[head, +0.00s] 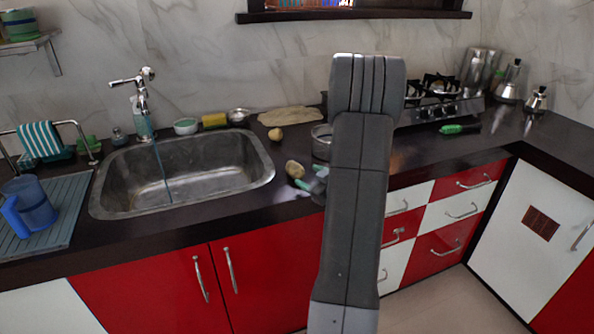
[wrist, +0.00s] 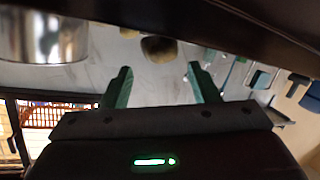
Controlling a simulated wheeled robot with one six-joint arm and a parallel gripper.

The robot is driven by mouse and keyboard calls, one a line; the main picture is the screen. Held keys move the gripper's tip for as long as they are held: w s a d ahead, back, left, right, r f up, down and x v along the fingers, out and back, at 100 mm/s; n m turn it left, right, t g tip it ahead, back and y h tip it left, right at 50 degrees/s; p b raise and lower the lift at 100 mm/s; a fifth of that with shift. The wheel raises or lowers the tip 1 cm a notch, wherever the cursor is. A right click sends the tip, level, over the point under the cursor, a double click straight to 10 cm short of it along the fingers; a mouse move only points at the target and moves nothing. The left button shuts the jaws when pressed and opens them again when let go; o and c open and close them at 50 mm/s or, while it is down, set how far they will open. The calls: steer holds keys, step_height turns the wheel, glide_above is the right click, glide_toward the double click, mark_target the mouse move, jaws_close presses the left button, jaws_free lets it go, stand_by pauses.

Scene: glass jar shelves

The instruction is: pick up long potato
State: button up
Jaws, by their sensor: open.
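A yellowish-brown potato (head: 294,169), somewhat elongated, lies on the dark counter between the sink and my arm. A second, rounder potato (head: 276,134) lies farther back. I cannot tell for sure which is the long one. My gripper (head: 312,178) is low by the counter's front edge, just right of the nearer potato and partly hidden by my arm. In the wrist view, the green fingers of my gripper (wrist: 159,70) are spread and empty. A brown potato (wrist: 160,48) shows just beyond the fingertips, between them and apart from them.
A metal pot (head: 322,141) stands close behind my gripper; a shiny metal pot also fills the upper left of the wrist view (wrist: 42,35). The sink (head: 185,170) is to the left. A flat beige board (head: 290,116) and a yellow sponge (head: 214,120) lie at the back.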

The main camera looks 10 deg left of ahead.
mark_target(301, 172)
steer(key=shift+x, duration=0.75)
steer(key=shift+p+x, duration=0.35)
steer(key=shift+x, duration=2.4)
steer(key=c, duration=0.8)
